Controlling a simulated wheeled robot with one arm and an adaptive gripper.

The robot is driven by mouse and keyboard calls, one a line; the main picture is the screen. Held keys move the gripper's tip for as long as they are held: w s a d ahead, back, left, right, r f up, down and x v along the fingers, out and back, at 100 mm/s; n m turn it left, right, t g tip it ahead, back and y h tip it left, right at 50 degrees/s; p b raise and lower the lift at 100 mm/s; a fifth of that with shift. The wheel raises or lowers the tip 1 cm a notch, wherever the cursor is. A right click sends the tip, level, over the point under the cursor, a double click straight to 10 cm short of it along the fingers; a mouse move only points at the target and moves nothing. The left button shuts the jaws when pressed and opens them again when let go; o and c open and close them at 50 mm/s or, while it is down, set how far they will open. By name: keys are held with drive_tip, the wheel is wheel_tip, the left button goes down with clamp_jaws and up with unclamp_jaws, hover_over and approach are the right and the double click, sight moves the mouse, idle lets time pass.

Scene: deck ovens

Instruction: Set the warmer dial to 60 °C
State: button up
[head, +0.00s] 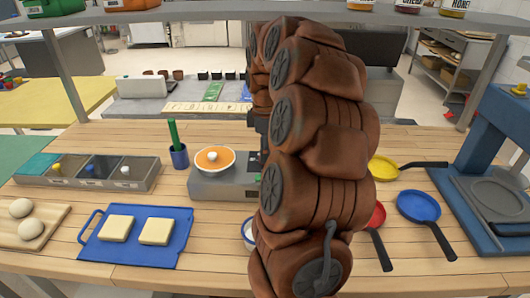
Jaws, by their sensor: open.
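A low grey appliance (222,184) stands mid-counter with a small green display on its front; it may be the warmer. A white-rimmed orange dish (215,158) with a pale lump or knob in the middle sits on top of it. No dial can be made out; my brown arm hides the appliance's right part and the counter behind the arm. My gripper (262,135) shows only as a dark sliver at the arm's left edge, just right of the dish and above the appliance. Its fingers are mostly hidden, and nothing is visible in it.
A blue cup with a green stick (178,155) stands left of the appliance. A blue board (140,254) with two pale slabs lies at front left, near a topping bin (100,183). Yellow, red and blue pans (418,204) lie right of my arm, beside a blue press (490,150). A shelf crosses above.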

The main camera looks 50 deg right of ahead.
drive_tip(key=shift+f, duration=0.9)
drive_tip(key=shift+c, duration=0.4)
drive_tip(key=c, duration=1.1)
drive_tip(key=shift+f+m, duration=0.1)
drive_tip(key=shift+m, duration=0.2)
drive_tip(key=shift+f+m+b, duration=0.1)
drive_tip(key=shift+m+b, duration=0.3)
drive_tip(key=shift+b, duration=0.25)
drive_tip(key=m+b, duration=0.2)
drive_tip(key=m, duration=0.1)
drive_tip(key=shift+b, duration=0.3)
drive_tip(key=m+b, duration=0.3)
drive_tip(key=m, duration=0.2)
drive_tip(key=shift+m, duration=0.3)
drive_tip(key=shift+r, duration=0.2)
